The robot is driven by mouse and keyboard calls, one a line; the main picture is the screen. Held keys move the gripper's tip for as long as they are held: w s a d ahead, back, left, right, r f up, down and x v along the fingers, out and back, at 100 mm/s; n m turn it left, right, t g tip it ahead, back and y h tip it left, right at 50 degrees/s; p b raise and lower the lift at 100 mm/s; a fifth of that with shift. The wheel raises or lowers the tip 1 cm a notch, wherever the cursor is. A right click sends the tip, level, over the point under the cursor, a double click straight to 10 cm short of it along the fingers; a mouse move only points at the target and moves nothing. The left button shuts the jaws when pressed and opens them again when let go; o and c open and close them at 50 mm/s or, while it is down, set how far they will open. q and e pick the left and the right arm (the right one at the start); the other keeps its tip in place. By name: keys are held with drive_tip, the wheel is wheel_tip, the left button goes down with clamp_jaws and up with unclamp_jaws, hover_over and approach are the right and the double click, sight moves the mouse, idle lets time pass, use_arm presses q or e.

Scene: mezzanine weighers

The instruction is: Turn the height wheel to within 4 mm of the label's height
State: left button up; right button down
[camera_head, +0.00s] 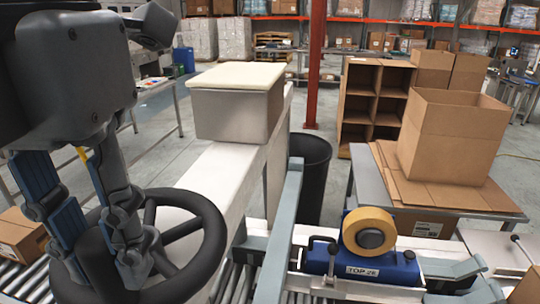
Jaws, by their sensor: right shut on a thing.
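The height wheel (212,232) is a large black handwheel with spokes, lying tilted at the lower left. My right gripper (100,262) reaches down over its near left part, with dark jointed fingers and blue parts. It is shut on the wheel, but the fingers hide the exact place of grip. A blue tape head (345,258) with a roll of tan tape (368,232) stands right of the wheel. Its white label (362,271) appears to read "TOP 2E". I cannot see a height scale or pointer. My left gripper is not in view.
A roller conveyor (235,280) runs beside the wheel, with a grey rail (280,240) along it. A brown carton (20,237) sits at the far left. A grey box with a cream lid (237,110) stands behind the wheel. An open carton (452,140) rests on a table at right.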

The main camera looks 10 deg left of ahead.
drive_tip(key=shift+r, duration=0.1)
drive_tip(key=c, duration=1.1)
unclamp_jaws()
drive_tip(key=shift+a, duration=0.1)
wheel_tip(320, 180, up, 7)
drive_tip(key=shift+r, duration=0.2)
